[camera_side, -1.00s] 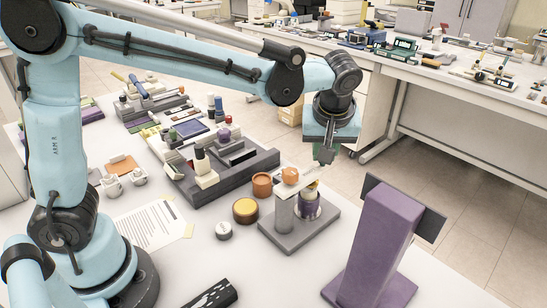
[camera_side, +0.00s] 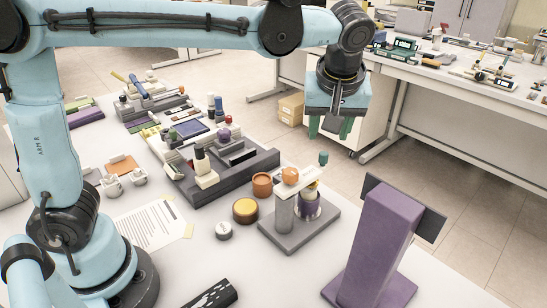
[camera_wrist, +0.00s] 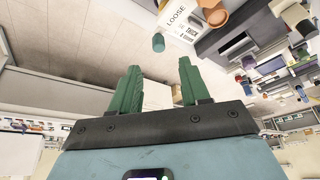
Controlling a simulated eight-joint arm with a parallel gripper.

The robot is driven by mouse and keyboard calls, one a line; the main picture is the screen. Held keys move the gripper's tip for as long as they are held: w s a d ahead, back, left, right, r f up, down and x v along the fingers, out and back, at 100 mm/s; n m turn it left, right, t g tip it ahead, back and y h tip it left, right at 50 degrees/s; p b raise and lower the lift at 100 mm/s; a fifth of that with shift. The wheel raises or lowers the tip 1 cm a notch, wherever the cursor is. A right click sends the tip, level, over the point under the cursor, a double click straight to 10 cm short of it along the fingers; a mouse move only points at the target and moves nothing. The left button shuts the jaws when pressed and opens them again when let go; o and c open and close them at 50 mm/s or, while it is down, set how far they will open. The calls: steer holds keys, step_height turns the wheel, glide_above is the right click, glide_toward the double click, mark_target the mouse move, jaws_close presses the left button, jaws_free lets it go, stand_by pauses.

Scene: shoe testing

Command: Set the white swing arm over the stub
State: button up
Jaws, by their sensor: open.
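The white swing arm (camera_side: 285,188) sits across the top of a grey post (camera_side: 284,213), with an orange knob (camera_side: 290,175) on it. Its right end lies by a purple-and-metal cup-shaped part (camera_side: 307,204), which may hold the stub; the stub itself I cannot make out. A teal cylinder (camera_side: 323,158) stands up at that right end, and it also shows in the wrist view (camera_wrist: 158,42). My gripper (camera_side: 330,130) is open and empty, its green fingers apart above the teal cylinder. In the wrist view my gripper (camera_wrist: 157,75) has nothing between its fingers.
The post and cup stand on a grey base plate (camera_side: 290,240). A purple block (camera_side: 378,240) with a dark panel stands to the right. A brown pot (camera_side: 262,185), a yellow-topped tin (camera_side: 245,210) and a dark tray (camera_side: 235,175) are to the left. The air around my gripper is clear.

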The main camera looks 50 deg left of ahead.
steer(key=shift+v, duration=2.4)
steer(key=s+a+f+m+t+h, duration=0.3)
steer(key=s+a+f+m+t, duration=0.1)
steer(key=s+a+f+m, duration=0.5)
steer(key=s+a+f, duration=0.2)
steer(key=a, duration=0.1)
steer(key=shift+a+f, duration=0.2)
steer(key=shift+f, duration=0.2)
